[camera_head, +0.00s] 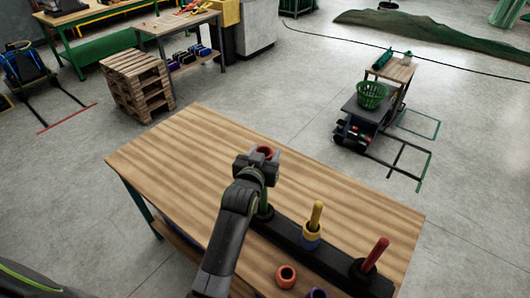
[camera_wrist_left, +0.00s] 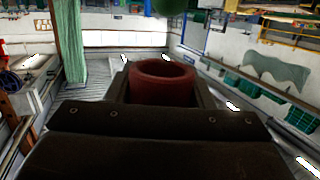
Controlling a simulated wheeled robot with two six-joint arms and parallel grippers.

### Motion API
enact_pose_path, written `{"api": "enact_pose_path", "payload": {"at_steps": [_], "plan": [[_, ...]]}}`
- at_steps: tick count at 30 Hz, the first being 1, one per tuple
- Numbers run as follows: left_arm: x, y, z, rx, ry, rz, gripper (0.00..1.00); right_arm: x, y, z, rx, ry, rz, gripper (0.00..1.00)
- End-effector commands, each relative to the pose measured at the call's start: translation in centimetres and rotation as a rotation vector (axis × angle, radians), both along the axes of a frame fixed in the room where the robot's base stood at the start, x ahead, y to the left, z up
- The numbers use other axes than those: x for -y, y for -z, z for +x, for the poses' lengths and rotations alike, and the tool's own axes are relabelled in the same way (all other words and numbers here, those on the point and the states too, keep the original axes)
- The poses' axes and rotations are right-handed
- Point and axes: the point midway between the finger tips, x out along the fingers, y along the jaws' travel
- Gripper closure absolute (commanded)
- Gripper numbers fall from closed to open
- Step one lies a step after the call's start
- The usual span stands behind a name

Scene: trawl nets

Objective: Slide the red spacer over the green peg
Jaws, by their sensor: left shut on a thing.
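My left gripper (camera_head: 262,160) is shut on the red spacer (camera_head: 265,151), a short ring held above the table. The spacer also shows in the left wrist view (camera_wrist_left: 163,88), between the two dark fingers, its open end facing up in the picture. The green peg (camera_head: 264,204) stands in the black base (camera_head: 290,238); in the head view it shows just below the gripper, its top hidden behind it. Whether the spacer is lined up with the peg I cannot tell. A dark green rounded shape shows at the wrist view's top edge. My right gripper is not in view.
On the same base stand a yellow peg (camera_head: 316,215) with yellow and blue rings around its foot and a red peg (camera_head: 375,254). An orange ring (camera_head: 286,276) and a purple ring (camera_head: 317,293) lie in front. The table's left part (camera_head: 185,150) is clear.

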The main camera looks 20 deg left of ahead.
Motion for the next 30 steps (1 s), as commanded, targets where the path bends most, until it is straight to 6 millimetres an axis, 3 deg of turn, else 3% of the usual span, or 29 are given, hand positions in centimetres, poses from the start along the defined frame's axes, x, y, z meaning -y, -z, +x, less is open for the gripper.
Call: {"api": "enact_pose_path", "payload": {"at_steps": [11,30], "plan": [[0.0,2.9,0.0,0.001,0.000,0.000,0.75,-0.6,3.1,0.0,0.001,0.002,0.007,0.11],[0.0,6.5,0.0,0.001,0.000,0.001,0.75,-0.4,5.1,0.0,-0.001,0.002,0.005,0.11]]}}
